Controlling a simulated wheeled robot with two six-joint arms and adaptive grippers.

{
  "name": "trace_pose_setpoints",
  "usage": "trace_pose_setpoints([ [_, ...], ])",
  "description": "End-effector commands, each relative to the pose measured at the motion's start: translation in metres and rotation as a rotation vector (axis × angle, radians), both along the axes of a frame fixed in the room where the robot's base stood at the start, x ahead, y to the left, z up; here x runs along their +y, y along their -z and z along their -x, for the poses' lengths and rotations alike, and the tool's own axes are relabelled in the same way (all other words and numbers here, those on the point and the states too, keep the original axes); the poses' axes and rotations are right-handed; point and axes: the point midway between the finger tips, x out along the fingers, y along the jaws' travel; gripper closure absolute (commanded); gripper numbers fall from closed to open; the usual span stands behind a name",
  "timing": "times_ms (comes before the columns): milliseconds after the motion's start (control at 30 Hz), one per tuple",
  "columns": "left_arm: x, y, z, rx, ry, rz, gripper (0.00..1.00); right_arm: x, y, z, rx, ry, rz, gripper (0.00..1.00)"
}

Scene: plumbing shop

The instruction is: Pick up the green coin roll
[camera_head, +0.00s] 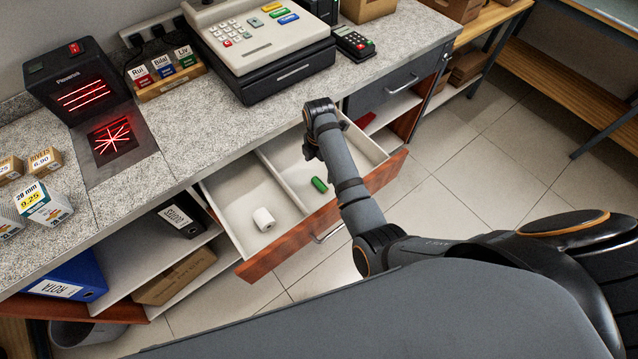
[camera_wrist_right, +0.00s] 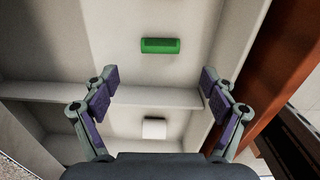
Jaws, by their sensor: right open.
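The green coin roll (camera_head: 319,184) lies on the floor of the open drawer, in its right compartment. In the right wrist view the green coin roll (camera_wrist_right: 160,45) lies crosswise, ahead of the fingertips and between their lines. My right gripper (camera_wrist_right: 160,88) is open and empty above the drawer, with the roll apart from both fingers. In the head view my right arm reaches over the drawer, and the right gripper (camera_head: 312,150) is mostly hidden under its wrist. My left gripper is not in view.
The drawer's wooden front (camera_head: 290,236) and the counter edge bound the space. A cash register (camera_head: 262,45) and a card terminal (camera_head: 355,43) stand on the counter above.

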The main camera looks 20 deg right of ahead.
Motion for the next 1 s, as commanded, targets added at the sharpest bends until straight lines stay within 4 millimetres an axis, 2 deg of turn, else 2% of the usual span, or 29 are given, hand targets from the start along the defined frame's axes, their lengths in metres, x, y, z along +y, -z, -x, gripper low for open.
trace_pose_setpoints([
  [100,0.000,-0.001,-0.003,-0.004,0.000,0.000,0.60,0.000,0.022,0.001,0.004,-0.001,0.001,0.15],
  [200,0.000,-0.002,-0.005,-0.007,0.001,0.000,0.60,-0.001,0.032,0.001,0.002,0.001,0.001,0.15],
  [400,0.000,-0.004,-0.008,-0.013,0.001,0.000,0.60,-0.001,0.040,0.001,0.003,0.001,0.001,0.15],
  [600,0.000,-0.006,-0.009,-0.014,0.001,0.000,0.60,-0.003,0.074,-0.001,0.003,0.001,0.000,0.15],
  [700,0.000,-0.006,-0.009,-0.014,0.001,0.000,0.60,-0.003,0.085,-0.001,0.002,0.001,0.001,0.15],
  [933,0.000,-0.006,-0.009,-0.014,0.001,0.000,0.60,-0.003,0.087,-0.001,-0.001,0.002,0.001,0.15],
  [1000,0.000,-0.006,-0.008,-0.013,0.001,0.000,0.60,-0.004,0.087,-0.001,0.000,0.002,0.000,0.23],
])
